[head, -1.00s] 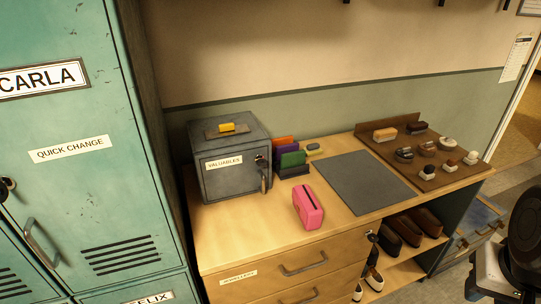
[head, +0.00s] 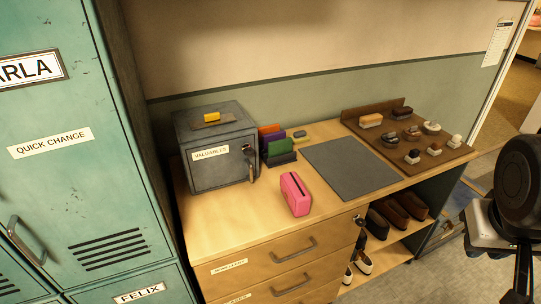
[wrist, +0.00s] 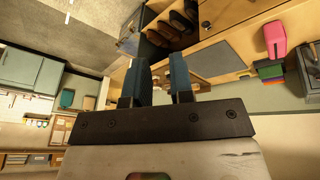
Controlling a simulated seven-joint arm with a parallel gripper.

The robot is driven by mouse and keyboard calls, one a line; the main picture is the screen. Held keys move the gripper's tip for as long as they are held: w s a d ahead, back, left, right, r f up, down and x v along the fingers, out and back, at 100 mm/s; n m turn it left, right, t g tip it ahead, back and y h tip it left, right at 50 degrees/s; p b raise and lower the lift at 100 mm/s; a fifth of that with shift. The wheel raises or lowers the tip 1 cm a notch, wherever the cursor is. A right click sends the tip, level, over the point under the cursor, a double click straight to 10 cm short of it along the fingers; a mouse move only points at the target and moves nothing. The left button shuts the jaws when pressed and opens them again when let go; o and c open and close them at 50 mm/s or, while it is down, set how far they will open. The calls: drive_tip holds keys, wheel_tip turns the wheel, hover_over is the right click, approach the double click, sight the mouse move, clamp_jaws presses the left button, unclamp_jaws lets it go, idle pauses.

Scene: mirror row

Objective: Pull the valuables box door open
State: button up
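The grey metal valuables box (head: 216,150) stands at the left end of the wooden counter, with a white VALUABLES label on its front. Its door looks shut, and a key with a tag (head: 249,165) hangs at the right side of the front. A yellow item (head: 212,117) lies on top of the box. In the wrist view, my gripper (wrist: 163,78) shows two dark fingers set apart with nothing between them. The box shows only in part at the right edge there (wrist: 306,70). My gripper is not on the box.
A pink case (head: 296,194) stands on the counter in front of the box, beside coloured upright folders (head: 277,147). A grey mat (head: 352,168) and a brown tray (head: 455,152) with brushes and tins lie to the right. Teal lockers (head: 70,190) stand close on the left.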

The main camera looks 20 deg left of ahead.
drive_tip(key=w+a+n+t+h, duration=0.2)
drive_tip(key=w+a+n+h, duration=0.3)
drive_tip(key=w+n, duration=0.65)
drive_tip(key=w+a+f+n+t, duration=0.3)
drive_tip(key=w+a+f+n, duration=0.1)
drive_tip(key=a, duration=0.5)
drive_tip(key=w+a+f+n+t+y, duration=0.1)
drive_tip(key=w+a+f+n+t, duration=0.2)
drive_tip(key=a, duration=0.6)
drive_tip(key=w+a+f+n+t+y, duration=0.1)
drive_tip(key=w+a+f+n+t, duration=0.2)
drive_tip(key=w+a+f+n, duration=0.3)
drive_tip(key=shift+w+a+f+n, duration=0.1)
drive_tip(key=shift+a+f+n, duration=0.15)
drive_tip(key=shift+a+n, duration=0.6)
drive_tip(key=shift+w+a+f+n, duration=0.15)
drive_tip(key=shift+a+n, duration=0.25)
drive_tip(key=shift+a, duration=0.85)
drive_tip(key=s+a+f+n+t+y, duration=0.1)
drive_tip(key=a+f+n+t+y, duration=0.2)
drive_tip(key=a, duration=0.4)
drive_tip(key=n+y, duration=0.4)
drive_tip(key=n, duration=0.3)
approach(251, 179)
drive_tip(key=w, duration=0.1)
drive_tip(key=w+r, duration=0.1)
drive_tip(key=shift+w+a+r, duration=0.2)
drive_tip(key=shift+w+a, duration=0.05)
drive_tip(key=shift+w, duration=0.1)
drive_tip(key=shift+w, duration=0.1)
